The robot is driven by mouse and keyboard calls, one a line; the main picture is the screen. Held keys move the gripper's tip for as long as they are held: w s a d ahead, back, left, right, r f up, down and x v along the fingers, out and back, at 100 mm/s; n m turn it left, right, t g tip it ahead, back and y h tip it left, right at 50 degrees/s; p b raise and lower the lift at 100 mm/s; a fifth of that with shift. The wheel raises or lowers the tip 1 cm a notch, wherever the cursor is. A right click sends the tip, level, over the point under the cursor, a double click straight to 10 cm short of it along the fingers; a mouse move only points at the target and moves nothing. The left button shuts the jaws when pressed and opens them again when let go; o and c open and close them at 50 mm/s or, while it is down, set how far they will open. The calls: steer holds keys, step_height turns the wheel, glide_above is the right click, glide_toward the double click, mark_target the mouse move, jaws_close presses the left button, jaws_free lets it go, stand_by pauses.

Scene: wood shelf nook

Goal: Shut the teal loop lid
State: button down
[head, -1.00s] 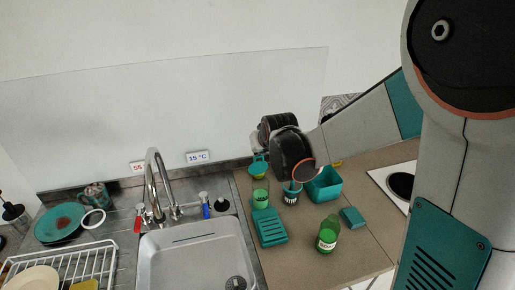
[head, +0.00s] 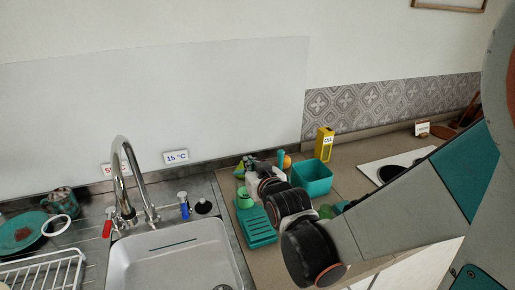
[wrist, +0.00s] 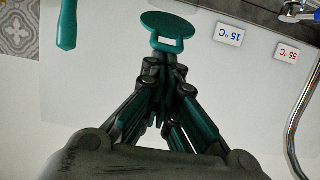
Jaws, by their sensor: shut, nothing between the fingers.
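The teal loop lid (wrist: 170,24) shows in the wrist view as a round disc with a square loop, just beyond my fingertips. My gripper (wrist: 160,65) is shut and empty, with a small apparent gap to the loop; I cannot tell if they touch. In the head view my gripper (head: 250,164) reaches to the back left of the counter, above a green jar (head: 245,200). There the lid is hard to make out among the fingers, and its angle to the jar is unclear.
A teal ribbed tray (head: 258,229) lies in front of the jar. A teal open box (head: 312,178) and a yellow object (head: 324,144) stand to the right. The sink (head: 175,255) and tap (head: 122,180) are left. My arm covers the counter's front right.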

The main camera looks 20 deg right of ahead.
steer(key=s+f+b, duration=0.3)
steer(key=f+b, duration=0.2)
steer(key=f, duration=0.1)
steer(key=shift+s, duration=0.15)
stand_by(1.6)
step_height(320, 180, up, 4)
steer(key=p, duration=0.4)
steer(key=s+f, duration=0.3)
steer(key=s, duration=0.6)
steer(key=w+r+g+p, duration=0.5)
steer(key=w+g+p, duration=0.1)
steer(key=w+p, duration=0.35)
step_height(320, 180, up, 12)
steer(key=w+g+p, duration=0.2)
steer(key=g+p, duration=0.4)
steer(key=p, duration=0.1)
steer(key=b+x, duration=0.3)
steer(key=x, duration=0.9)
steer(key=shift+s+f, duration=0.15)
steer(key=shift+f, duration=0.05)
steer(key=shift+s+f, duration=0.1)
steer(key=shift+f, duration=0.6)
